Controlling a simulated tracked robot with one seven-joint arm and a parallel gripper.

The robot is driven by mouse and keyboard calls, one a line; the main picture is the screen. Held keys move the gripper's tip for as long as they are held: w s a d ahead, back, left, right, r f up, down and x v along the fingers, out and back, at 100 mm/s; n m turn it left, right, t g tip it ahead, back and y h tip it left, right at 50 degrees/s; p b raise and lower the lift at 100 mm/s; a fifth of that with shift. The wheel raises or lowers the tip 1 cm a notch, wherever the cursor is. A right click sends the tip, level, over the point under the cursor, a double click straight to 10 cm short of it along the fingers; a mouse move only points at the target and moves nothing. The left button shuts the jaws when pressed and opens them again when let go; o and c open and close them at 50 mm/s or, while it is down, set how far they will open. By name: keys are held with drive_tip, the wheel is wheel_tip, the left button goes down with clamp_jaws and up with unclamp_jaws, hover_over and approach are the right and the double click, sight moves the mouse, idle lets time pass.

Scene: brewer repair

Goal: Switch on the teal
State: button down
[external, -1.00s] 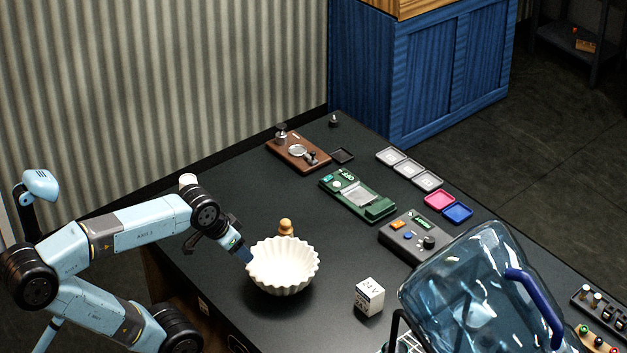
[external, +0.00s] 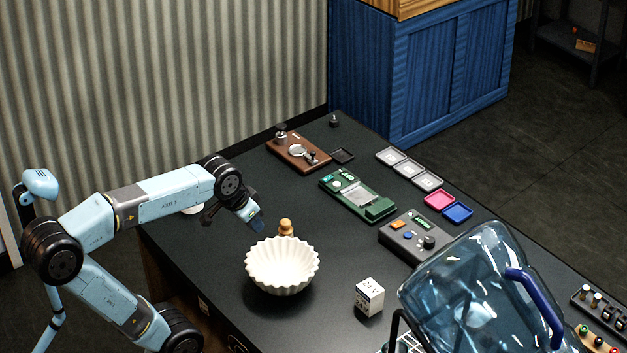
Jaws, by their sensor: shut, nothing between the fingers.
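A green device (external: 362,208) lies on the black table right of centre, with a pale panel in its middle. A small teal button (external: 328,178) and a display that seems to read OFF (external: 347,176) sit at its far-left end. My gripper (external: 257,222) is shut and empty. It is in the air left of the green device, apart from it, above and behind the white fluted bowl. Its fingertips point down and to the right.
The white bowl (external: 282,268) and a small wooden figure (external: 286,227) are near my gripper. A brown board (external: 290,152), a grey control box (external: 400,240), a white cube (external: 369,297) and a large blue bottle (external: 460,290) stand around the table.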

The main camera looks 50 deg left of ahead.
drive_tip(key=w+a+r+g, duration=0.1)
drive_tip(key=w+a+r, duration=0.1)
drive_tip(key=w, duration=0.5)
drive_tip(key=w+a+r, duration=0.2)
drive_tip(key=w+r, duration=0.1)
drive_tip(key=w, duration=0.4)
drive_tip(key=g, duration=0.3)
hover_over(331, 176)
drive_tip(key=s, duration=0.2)
wheel_tip(331, 176, down, 14)
drive_tip(key=shift+f, duration=0.15)
drive_tip(key=f, duration=0.4)
drive_tip(key=w+f, duration=0.1)
drive_tip(key=f, duration=0.9)
drive_tip(key=shift+w, duration=0.4)
